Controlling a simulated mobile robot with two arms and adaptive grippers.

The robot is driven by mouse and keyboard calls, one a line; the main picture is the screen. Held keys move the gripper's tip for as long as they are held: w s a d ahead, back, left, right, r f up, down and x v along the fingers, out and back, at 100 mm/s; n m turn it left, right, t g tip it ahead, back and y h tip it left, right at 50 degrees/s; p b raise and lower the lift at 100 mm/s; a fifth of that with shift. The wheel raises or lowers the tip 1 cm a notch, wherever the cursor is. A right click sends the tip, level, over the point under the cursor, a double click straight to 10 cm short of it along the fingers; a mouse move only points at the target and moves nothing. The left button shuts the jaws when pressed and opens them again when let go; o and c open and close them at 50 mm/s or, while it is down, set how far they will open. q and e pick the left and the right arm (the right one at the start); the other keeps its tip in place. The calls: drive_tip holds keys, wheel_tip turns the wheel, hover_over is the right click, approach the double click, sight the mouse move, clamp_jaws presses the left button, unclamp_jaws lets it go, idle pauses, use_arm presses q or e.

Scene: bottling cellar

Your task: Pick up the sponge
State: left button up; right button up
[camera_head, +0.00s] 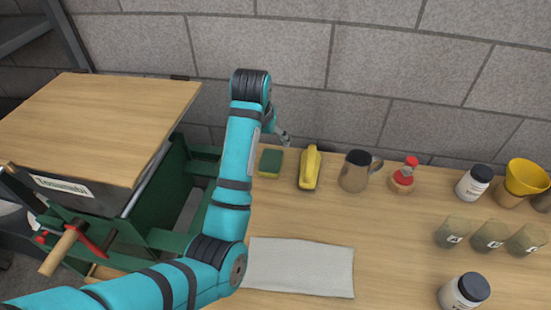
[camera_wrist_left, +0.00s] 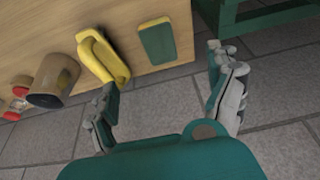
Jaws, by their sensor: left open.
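The sponge (camera_head: 270,163) is green with yellow at its edge and lies near the back edge of the wooden table, left of a yellow-handled tool. In the left wrist view the sponge (camera_wrist_left: 157,41) is at the table edge, ahead of the fingers. My left gripper (camera_head: 283,138) is near the wall side of the sponge, partly hidden behind my arm. In the left wrist view my left gripper (camera_wrist_left: 160,72) is open and empty, its fingers apart and not touching the sponge. My right gripper is not in view.
The yellow tool (camera_head: 310,167), a brown mug (camera_head: 355,171) and a red-topped bottle (camera_head: 404,176) stand right of the sponge. A grey cloth (camera_head: 301,267) lies in front. Several jars and cups are at right. A green frame (camera_head: 180,180) is at left, the stone wall behind.

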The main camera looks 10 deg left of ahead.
use_arm(q)
approach(270, 162)
drive_tip(key=p+x, duration=0.1)
drive_tip(key=x, duration=0.1)
drive_tip(key=shift+w+f, duration=0.3)
drive_tip(key=shift+x, duration=1.05)
drive_tip(key=shift+w+f, duration=0.1)
drive_tip(key=shift+f, duration=0.2)
drive_tip(key=x, duration=0.3)
drive_tip(key=shift+f+p, duration=0.3)
drive_tip(key=shift+p, duration=0.1)
drive_tip(key=shift+w+f, duration=0.15)
drive_tip(key=shift+f, duration=0.3)
drive_tip(key=c, duration=0.8)
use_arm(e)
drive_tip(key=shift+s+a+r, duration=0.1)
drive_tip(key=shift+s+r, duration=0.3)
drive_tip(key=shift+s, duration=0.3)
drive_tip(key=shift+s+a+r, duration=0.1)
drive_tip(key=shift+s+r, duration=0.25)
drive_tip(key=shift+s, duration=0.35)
